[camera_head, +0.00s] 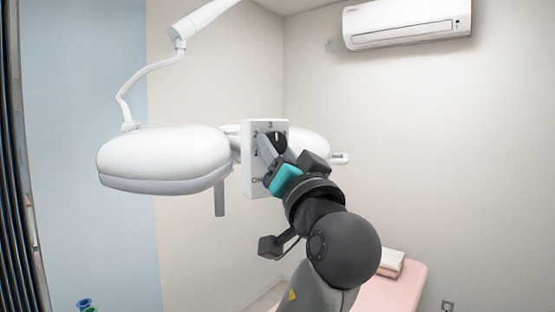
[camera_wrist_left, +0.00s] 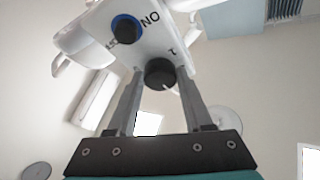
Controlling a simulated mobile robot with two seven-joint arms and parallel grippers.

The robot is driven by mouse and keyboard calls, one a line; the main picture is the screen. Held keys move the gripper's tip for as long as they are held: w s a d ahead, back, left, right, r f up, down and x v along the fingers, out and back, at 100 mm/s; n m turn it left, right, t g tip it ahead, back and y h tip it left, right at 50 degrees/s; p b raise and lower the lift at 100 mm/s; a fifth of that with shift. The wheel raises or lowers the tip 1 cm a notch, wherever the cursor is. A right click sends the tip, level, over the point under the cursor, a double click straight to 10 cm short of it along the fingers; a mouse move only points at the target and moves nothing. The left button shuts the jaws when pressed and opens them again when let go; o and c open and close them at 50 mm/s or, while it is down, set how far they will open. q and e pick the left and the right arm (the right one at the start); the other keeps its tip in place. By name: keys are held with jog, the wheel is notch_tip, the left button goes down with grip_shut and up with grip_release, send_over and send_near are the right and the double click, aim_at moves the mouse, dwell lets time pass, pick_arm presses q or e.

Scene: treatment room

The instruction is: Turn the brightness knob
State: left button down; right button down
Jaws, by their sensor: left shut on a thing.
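The white control panel (camera_head: 249,165) of the lamp faces me, with the numbers 1, 2 and 3 and ON printed on it. The black brightness knob (camera_head: 279,138) has a white mark and sits on the upper part, among the numbers. My left gripper (camera_head: 268,148) is at this knob, its fingers shut on it. In the left wrist view the knob (camera_wrist_left: 160,73) sits between the two fingertips. A second black knob with a blue ring (camera_wrist_left: 125,29) is beside the ON print, clear of the fingers. My right gripper is not in view.
White lamp heads (camera_head: 165,155) spread on both sides of the panel, hung from a jointed white arm (camera_head: 150,70). A handle (camera_head: 219,198) hangs below. A pink bed (camera_head: 400,290) with a folded towel (camera_head: 391,263) is at the lower right. An air conditioner (camera_head: 407,22) is high on the wall.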

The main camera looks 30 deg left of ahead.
pick_arm(q)
jog(key=n+g+y+b, duration=0.1)
jog(key=n+b, duration=0.2)
jog(key=n+g+y+b, duration=0.1)
jog(key=n+b, duration=0.2)
jog(key=n+g+y+b, duration=0.1)
jog(key=n+b, duration=0.2)
jog(key=shift+w+d+f+g+b, duration=0.25)
jog(key=shift+w+g+b, duration=0.05)
jog(key=shift+b, duration=0.05)
jog(key=n+g, duration=0.1)
jog(key=n, duration=0.1)
jog(key=n+b, duration=0.1)
jog(key=shift+w+r+n+g+y+b, duration=0.1)
jog(key=shift+r+n+g+y+b, duration=0.1)
jog(key=shift+n+g+y+b, duration=0.15)
jog(key=shift+r+n+g+b, duration=0.15)
jog(key=shift+n+g+b, duration=0.2)
jog(key=shift+n+g, duration=0.85)
jog(key=shift+n+t, duration=0.35)
jog(key=shift+n, duration=0.1)
jog(key=shift+c, duration=1.5)
grip_release()
jog(key=shift+d, duration=0.1)
jog(key=b+v, duration=0.3)
jog(key=v, duration=1.2)
jog(key=shift+b, duration=0.3)
